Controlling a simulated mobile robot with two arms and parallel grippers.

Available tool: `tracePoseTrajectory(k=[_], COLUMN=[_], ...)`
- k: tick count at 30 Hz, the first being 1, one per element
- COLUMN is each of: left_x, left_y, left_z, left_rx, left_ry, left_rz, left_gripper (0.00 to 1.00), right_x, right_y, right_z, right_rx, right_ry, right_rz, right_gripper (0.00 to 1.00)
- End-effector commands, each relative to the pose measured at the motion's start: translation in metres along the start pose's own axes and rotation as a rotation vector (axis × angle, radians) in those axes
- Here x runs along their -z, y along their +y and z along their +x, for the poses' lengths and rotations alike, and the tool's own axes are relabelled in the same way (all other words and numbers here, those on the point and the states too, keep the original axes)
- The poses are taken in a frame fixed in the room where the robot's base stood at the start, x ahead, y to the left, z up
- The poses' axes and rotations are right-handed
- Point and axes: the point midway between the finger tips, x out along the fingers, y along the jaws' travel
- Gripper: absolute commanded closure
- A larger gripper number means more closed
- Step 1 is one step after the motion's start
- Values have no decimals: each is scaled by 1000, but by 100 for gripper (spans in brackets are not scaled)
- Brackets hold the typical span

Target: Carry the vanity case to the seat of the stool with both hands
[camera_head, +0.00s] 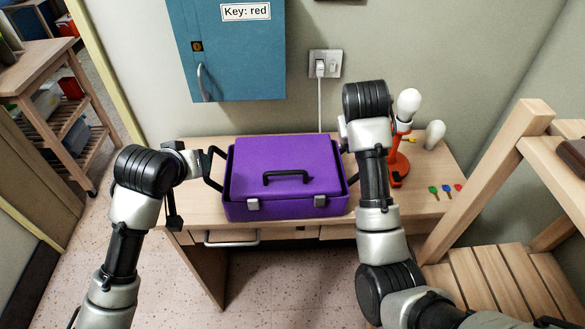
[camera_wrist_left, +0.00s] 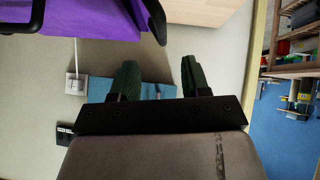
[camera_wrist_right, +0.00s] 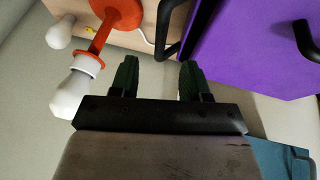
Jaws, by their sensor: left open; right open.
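The purple vanity case (camera_head: 270,190) stands shut on the wooden desk, with a black top handle (camera_head: 288,177) and a black handle at each side. My left gripper (camera_head: 196,162) is open beside the left side handle (camera_head: 213,170). In the left wrist view, this handle (camera_wrist_left: 156,22) lies beyond the open fingers (camera_wrist_left: 158,80), not between them. My right gripper is mostly hidden by its arm in the head view. In the right wrist view, its open fingers (camera_wrist_right: 158,80) are empty, close to the right side handle (camera_wrist_right: 165,28).
An orange lamp (camera_head: 399,165) with a white bulb stands right of the case, near my right arm. Small coloured keys (camera_head: 446,190) lie at the desk's (camera_head: 425,205) right. A slatted wooden frame (camera_head: 490,285) is at lower right. A blue cabinet (camera_head: 230,55) hangs above.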

Motion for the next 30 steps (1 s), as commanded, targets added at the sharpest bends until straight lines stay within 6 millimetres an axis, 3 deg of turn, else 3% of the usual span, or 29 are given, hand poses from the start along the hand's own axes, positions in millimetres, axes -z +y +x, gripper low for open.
tracePoseTrajectory(k=[9, 14, 24, 30], left_x=[0, 0, 0, 0], left_y=[0, 0, 0, 0], left_z=[1, 12, 71, 97], left_rx=[1, 1, 1, 1], left_ry=[-1, -2, -4, -1], left_rz=[0, 0, -1, -1], left_gripper=[53, 53, 53, 53], right_x=[0, 0, -1, 0], right_y=[0, 0, 0, 0], right_z=[1, 12, 71, 98], right_rx=[0, -1, -1, 0], right_ry=[-1, -2, -5, -3], right_rz=[-1, -1, -1, -1], right_gripper=[53, 53, 53, 53])
